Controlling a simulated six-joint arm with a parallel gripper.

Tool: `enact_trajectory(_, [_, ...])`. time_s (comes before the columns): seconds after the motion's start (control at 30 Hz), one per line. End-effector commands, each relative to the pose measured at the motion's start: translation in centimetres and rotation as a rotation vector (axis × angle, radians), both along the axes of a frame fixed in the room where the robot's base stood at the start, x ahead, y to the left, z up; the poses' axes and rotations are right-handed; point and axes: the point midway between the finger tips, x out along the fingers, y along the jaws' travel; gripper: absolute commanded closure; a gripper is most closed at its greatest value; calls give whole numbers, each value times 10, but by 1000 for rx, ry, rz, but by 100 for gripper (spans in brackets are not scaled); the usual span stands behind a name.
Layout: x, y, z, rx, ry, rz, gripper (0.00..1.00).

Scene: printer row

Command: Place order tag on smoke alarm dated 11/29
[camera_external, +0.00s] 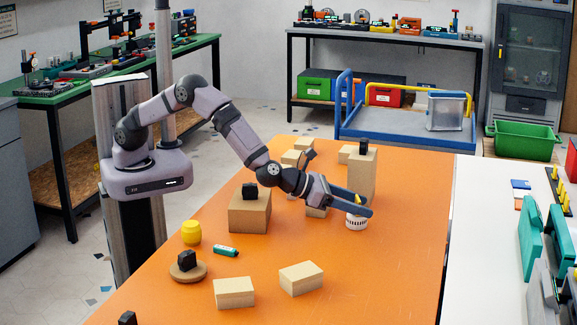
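My gripper (358,204) is at the right end of my arm, with its blue fingers just above a white, round, slotted object (356,223) on the orange table. That object may be a smoke alarm; no date is readable. A small yellow piece (358,198) shows at the fingertips. I cannot tell whether it is held or lies behind them, nor whether the fingers are open. No order tag can be clearly made out. A teal-and-white item (225,251) lies on the table at the left; its identity is unclear.
A tall cardboard box (362,178) with a black block on top stands just behind my gripper. Another box (249,214) with a black block stands left. Low boxes (301,278), a yellow cylinder (191,232) and a wooden disc (188,273) are nearer. The table's right front is clear.

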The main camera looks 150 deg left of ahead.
Motion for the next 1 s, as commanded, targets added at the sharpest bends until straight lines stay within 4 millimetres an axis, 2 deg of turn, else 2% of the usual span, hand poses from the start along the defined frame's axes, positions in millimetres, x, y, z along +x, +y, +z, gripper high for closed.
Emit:
enact_trajectory(0.47, [0, 0, 6, 0, 1, 0, 45])
enact_trajectory(0.67, [-6, -17, 10, 1, 0, -1, 45])
enact_trajectory(1.0, [-26, -65, 31, 1, -1, -2, 45])
